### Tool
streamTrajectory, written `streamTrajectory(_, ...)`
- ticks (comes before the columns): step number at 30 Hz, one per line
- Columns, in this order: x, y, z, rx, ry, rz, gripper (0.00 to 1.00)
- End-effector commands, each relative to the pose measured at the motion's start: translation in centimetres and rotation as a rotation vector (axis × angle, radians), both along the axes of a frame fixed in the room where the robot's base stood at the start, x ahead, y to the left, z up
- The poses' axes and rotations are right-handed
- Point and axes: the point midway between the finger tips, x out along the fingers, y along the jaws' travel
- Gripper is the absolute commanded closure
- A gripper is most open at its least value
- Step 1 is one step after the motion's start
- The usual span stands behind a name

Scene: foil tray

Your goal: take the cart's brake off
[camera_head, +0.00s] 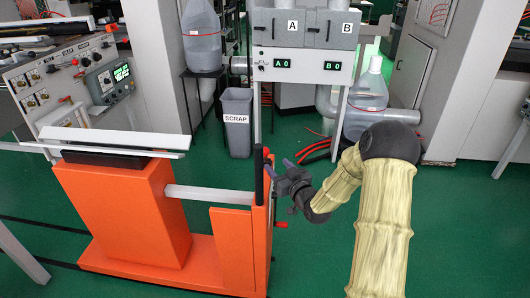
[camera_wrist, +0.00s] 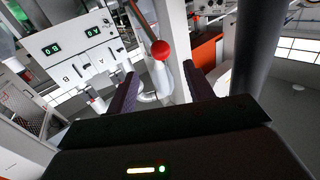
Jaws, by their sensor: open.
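The orange cart (camera_head: 236,250) stands at the left and middle of the head view. A lever with a red ball knob (camera_head: 281,224) is at its right end; I take this for the brake. In the wrist view the red knob (camera_wrist: 160,49) and its thin rod show beyond my fingertips, between them in the picture. My gripper (camera_head: 280,170) is open, beside the cart's dark upright post (camera_head: 258,176) and above the knob in the head view. Both purple fingers show in the wrist view, with nothing between the tips (camera_wrist: 160,86). Contact with the knob does not show.
The dark post stands close to my gripper, at the right of the wrist view (camera_wrist: 260,45). Behind are a grey SCRAP bin (camera_head: 237,135), a dispenser marked A and B (camera_head: 304,65), and red hoses (camera_head: 315,150) on the floor. Green floor (camera_head: 310,262) is open right of the cart.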

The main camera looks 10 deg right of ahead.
Motion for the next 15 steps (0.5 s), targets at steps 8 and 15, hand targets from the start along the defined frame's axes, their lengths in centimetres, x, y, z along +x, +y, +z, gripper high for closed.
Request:
streamTrajectory(8, 4.6, 1.4, 0.0, 0.001, -0.001, 0.0, 0.48)
streamTrajectory(15, 8.1, 2.5, 0.0, 0.001, -0.001, 0.0, 0.48)
